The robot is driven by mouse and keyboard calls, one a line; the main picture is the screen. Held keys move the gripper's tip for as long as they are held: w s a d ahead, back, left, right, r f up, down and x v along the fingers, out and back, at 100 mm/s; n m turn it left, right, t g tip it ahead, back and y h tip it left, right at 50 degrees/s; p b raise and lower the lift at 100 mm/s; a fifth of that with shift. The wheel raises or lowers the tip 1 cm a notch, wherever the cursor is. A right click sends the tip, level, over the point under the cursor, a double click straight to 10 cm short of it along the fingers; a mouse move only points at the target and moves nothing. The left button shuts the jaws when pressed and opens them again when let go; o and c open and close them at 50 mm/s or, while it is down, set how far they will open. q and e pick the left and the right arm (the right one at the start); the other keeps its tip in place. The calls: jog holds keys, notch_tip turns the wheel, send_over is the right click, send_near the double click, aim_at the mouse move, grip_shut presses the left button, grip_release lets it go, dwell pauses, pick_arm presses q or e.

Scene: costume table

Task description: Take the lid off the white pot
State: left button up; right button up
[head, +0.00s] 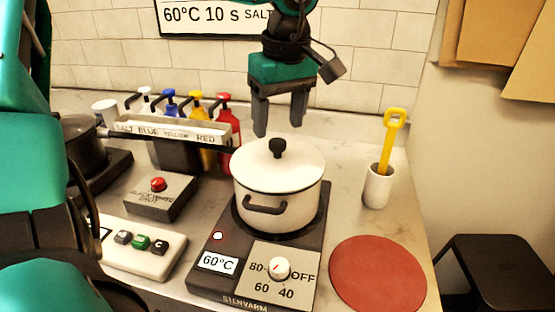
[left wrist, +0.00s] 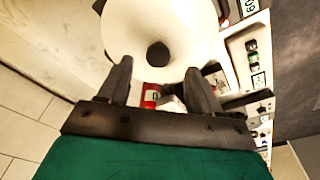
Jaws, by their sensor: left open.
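The white pot (head: 300,215) stands on the dark hot plate in the head view. Its white lid (head: 305,170) sits on top, with a black knob (head: 278,149) in the middle. My left gripper (head: 279,122) is open and empty, pointing down above and behind the knob, apart from it. In the left wrist view the lid (left wrist: 160,20) fills the top and the knob (left wrist: 157,54) shows between the open fingers' tips. The pot body is hidden there by the lid. My right gripper is in neither view.
The hot plate (head: 205,281) has a dial and a 60°C display. A round red mat (head: 378,272) lies free at right. A white cup (head: 378,186) with a yellow-handled tool stands behind it. Several coloured pump bottles, a rack (head: 180,128) and a red-button box (head: 160,200) are at left.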

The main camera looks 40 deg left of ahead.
aim_at(278, 141)
pick_arm(q)
jog(key=f, duration=0.4)
jog(key=shift+w+a+f, duration=0.2)
jog(key=shift+a, duration=0.15)
jog(key=shift+c, duration=0.3)
grip_shut()
